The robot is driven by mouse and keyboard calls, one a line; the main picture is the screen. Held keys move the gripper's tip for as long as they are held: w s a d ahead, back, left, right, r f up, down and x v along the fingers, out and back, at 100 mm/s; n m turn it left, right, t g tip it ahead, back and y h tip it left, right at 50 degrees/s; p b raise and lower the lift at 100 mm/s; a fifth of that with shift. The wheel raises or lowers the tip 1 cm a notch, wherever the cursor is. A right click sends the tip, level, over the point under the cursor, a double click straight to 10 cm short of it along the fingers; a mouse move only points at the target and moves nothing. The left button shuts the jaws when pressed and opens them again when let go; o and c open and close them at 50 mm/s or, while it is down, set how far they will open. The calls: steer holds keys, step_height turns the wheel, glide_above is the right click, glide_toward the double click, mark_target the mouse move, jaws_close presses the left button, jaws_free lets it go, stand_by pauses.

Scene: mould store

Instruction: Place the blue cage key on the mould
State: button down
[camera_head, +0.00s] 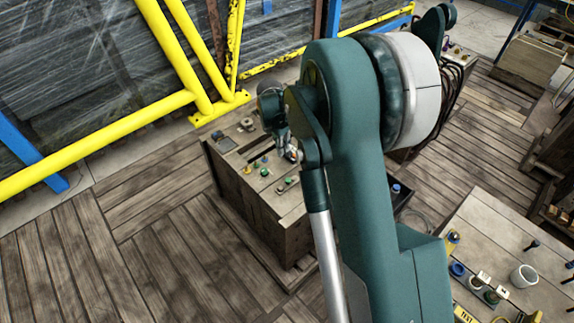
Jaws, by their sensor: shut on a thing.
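My gripper (292,156) is small in the picture, pointing down over the top of a wooden cabinet (226,146) at the centre. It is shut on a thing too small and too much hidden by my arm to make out. I cannot tell a blue cage key for sure. A small blue piece (396,189) shows at a dark tray just right of my arm. I cannot tell which thing is the mould. Small dark and pale pieces (247,125) lie on the cabinet's back left.
Several green and yellow knobs (264,172) stand on the cabinet top near my gripper. A pale table (490,235) at the lower right bears a white cup (523,276) and a blue ring-like thing (457,269). Yellow rails (100,145) run at the left. Plank floor lies clear at the lower left.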

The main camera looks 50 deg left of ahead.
steer(key=shift+f+b, duration=0.4)
steer(key=shift+f, duration=1.95)
steer(key=shift+f+b, duration=0.45)
steer(key=shift+f, duration=1.45)
steer(key=shift+f, duration=0.2)
steer(key=c, duration=2.5)
jaws_free()
steer(key=shift+r, duration=0.1)
steer(key=r, duration=0.4)
steer(key=s+r+p, duration=0.1)
steer(key=r, duration=0.3)
steer(key=r+p, duration=0.1)
steer(key=r, duration=0.3)
steer(key=shift+s, duration=0.4)
steer(key=shift+w+r, duration=0.1)
